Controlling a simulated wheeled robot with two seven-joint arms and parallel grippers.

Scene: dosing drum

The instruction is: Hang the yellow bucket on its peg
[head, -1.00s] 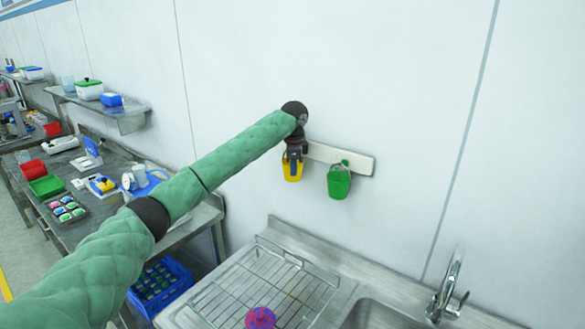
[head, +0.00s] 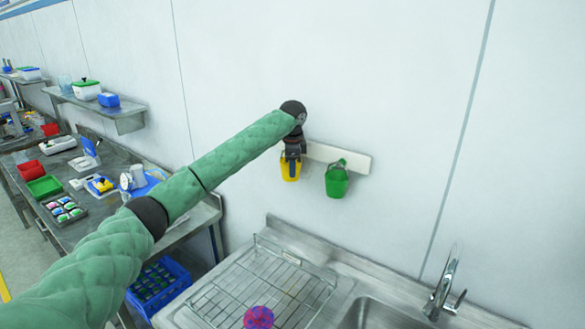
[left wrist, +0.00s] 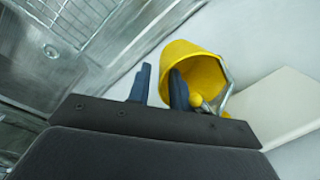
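The yellow bucket (head: 290,170) is at the left part of the white rail (head: 338,159) on the wall, under my left gripper (head: 293,151). In the left wrist view the bucket (left wrist: 205,62) shows its open mouth and a grey metal handle, close to the rail (left wrist: 280,112). The dark fingers of my left gripper (left wrist: 159,88) stand apart with a visible gap. One finger overlaps the bucket's mouth and the other is outside its wall. Whether they touch the wall is unclear. The peg is hidden in the head view. My right gripper is out of view.
A green bucket (head: 337,182) hangs on the rail just right of the yellow one. Below are a steel sink (head: 375,314), a wire rack (head: 250,285) and a faucet (head: 445,290). A cluttered table (head: 100,205) stands at the left. The wall above the rail is clear.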

